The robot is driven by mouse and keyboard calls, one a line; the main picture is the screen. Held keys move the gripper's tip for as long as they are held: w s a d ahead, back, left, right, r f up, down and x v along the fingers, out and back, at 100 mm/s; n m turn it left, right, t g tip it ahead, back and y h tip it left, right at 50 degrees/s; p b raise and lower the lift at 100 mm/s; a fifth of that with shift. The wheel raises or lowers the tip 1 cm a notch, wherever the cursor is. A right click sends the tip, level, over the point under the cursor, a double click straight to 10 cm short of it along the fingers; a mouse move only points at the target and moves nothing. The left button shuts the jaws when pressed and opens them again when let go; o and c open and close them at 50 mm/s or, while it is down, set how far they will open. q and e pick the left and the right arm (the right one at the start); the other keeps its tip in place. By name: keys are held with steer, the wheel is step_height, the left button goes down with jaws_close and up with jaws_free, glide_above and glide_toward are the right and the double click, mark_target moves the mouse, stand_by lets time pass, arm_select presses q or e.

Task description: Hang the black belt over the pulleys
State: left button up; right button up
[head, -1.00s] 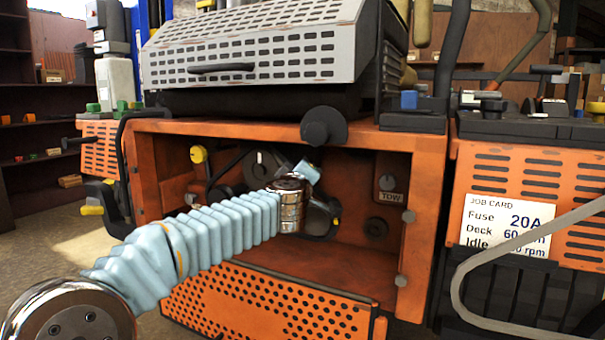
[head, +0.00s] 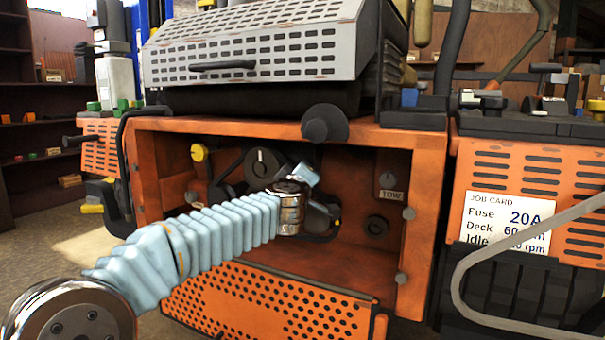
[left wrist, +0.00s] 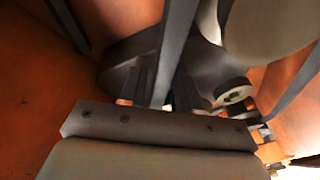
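My left arm reaches into the open orange bay, and its wrist hides the left gripper's fingers in the head view. In the left wrist view my left gripper (left wrist: 165,95) has a dark strap, the black belt (left wrist: 176,45), running up from between its fingers; it looks shut on the belt. Other dark strands show at the upper left and right edge of that view. A dark rounded pulley-like part (left wrist: 125,62) lies behind the fingers. In the head view a dark round part with a pale mark (head: 262,163) sits on the bay's back wall. My right gripper is out of view.
A dark round knob (head: 325,124) overhangs the top edge. A grey bent tube (head: 458,290) stands at right.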

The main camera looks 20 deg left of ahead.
arm_select(q)
steer(key=shift+w+d, duration=0.15)
steer(key=shift+d, duration=0.15)
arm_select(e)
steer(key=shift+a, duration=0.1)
arm_select(q)
steer(key=shift+d, duration=0.1)
steer(key=v, duration=1.4)
steer(key=shift+a, duration=0.35)
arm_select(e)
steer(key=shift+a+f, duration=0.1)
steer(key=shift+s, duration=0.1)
